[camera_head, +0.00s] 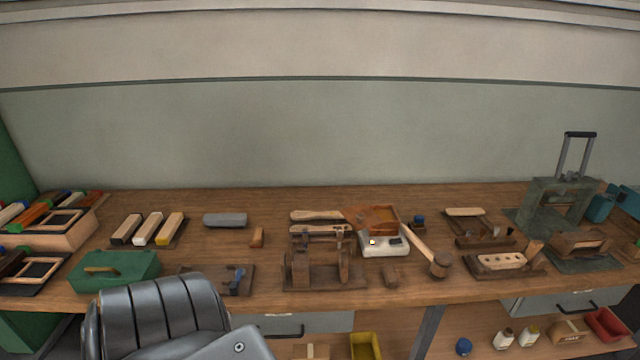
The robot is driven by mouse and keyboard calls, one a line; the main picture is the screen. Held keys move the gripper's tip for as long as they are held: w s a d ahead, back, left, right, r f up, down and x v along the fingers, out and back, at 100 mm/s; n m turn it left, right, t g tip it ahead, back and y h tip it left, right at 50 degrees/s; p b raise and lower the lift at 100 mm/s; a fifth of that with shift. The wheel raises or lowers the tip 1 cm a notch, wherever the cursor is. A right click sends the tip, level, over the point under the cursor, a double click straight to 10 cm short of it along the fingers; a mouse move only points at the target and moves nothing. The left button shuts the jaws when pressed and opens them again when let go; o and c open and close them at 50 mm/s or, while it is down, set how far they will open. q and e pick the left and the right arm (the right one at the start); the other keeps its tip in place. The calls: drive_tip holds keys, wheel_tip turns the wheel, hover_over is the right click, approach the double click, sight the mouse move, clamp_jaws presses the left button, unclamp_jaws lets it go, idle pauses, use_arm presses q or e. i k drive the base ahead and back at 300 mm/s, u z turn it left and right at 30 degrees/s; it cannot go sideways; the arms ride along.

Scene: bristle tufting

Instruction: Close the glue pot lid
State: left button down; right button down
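No glue pot or lid can be made out with certainty. A small dark blue pot-like thing (419,221) stands right of centre on the bench, too small to tell whether it has a lid or whether that is open. Next to it an orange-brown tray (380,217) sits at the back of a white box-shaped unit (386,246) with a small light and a dark panel. A grey segmented part of my arm shows at the bottom left, in front of the bench edge. Neither of my grippers is in view.
The wooden bench (270,197) is crowded along its front. The back strip is mostly clear. A yellow bin (366,346) sits below.

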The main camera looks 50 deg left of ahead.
sight(360, 217)
drive_tip(key=k, duration=0.15)
drive_tip(key=u, duration=1.65)
drive_tip(key=i, duration=0.15)
drive_tip(key=u, duration=0.15)
